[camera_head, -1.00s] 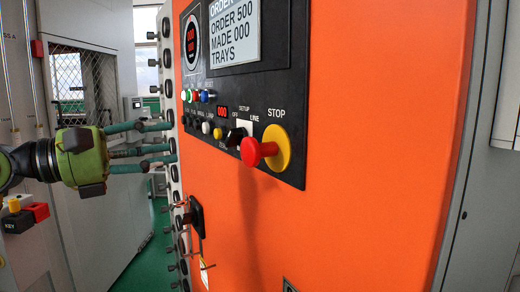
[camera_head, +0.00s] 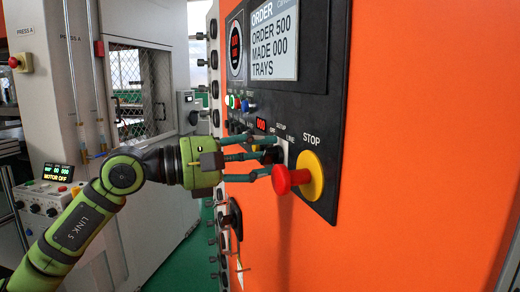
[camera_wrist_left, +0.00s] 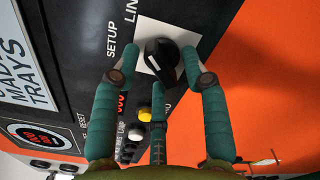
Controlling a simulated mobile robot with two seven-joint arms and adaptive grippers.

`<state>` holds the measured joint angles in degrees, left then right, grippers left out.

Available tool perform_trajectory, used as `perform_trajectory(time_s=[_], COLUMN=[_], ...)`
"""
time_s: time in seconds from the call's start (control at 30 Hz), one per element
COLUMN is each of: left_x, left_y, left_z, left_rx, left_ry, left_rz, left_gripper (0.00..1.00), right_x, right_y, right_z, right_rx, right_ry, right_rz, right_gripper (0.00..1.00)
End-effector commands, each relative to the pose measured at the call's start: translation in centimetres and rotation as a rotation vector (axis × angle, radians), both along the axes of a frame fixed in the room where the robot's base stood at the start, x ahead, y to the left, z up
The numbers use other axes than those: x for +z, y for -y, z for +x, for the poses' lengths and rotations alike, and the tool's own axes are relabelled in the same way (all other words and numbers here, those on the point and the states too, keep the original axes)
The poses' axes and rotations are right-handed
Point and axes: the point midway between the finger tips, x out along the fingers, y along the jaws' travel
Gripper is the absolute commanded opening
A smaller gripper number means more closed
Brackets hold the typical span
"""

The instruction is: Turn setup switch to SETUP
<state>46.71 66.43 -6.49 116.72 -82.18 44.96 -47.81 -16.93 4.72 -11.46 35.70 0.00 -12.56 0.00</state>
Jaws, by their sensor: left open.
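The setup switch is a black knob (camera_wrist_left: 161,60) on a white plate in the left wrist view, with SETUP and part of LINE lettered beside it. In the head view the knob (camera_head: 273,155) is partly hidden by my fingers. I cannot tell which label it points to. My left gripper (camera_head: 268,157) is open at the panel, its teal fingers reaching toward the switch. In the left wrist view the gripper (camera_wrist_left: 160,82) has its outer fingertips on either side of the knob and the third finger below it. Contact is unclear. My right gripper is out of view.
A red STOP button (camera_head: 290,180) on a yellow disc (camera_head: 311,176) sticks out close to my fingers. Small coloured buttons (camera_head: 236,102) and an order display (camera_head: 273,40) share the black panel. A black handle (camera_head: 235,218) juts from the orange cabinet below.

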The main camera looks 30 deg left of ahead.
Motion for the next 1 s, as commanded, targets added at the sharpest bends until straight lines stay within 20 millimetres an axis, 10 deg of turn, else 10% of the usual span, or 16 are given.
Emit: perform_trajectory(time_s=[0.13,0.27,1.0], left_x=[-0.1,0.0,-0.2], left_y=[0.0,0.0,0.0], left_z=[0.0,0.0,-0.1], left_rx=[0.000,0.000,0.000], left_ry=[0.000,0.000,-0.157], left_rz=[0.000,0.000,-0.172], left_gripper=[0.45,0.00,0.00], right_x=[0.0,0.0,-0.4], right_y=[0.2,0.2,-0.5], right_z=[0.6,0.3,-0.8], right_rx=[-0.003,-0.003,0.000], right_ry=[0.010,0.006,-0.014], right_rz=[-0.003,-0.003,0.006], right_gripper=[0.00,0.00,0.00])
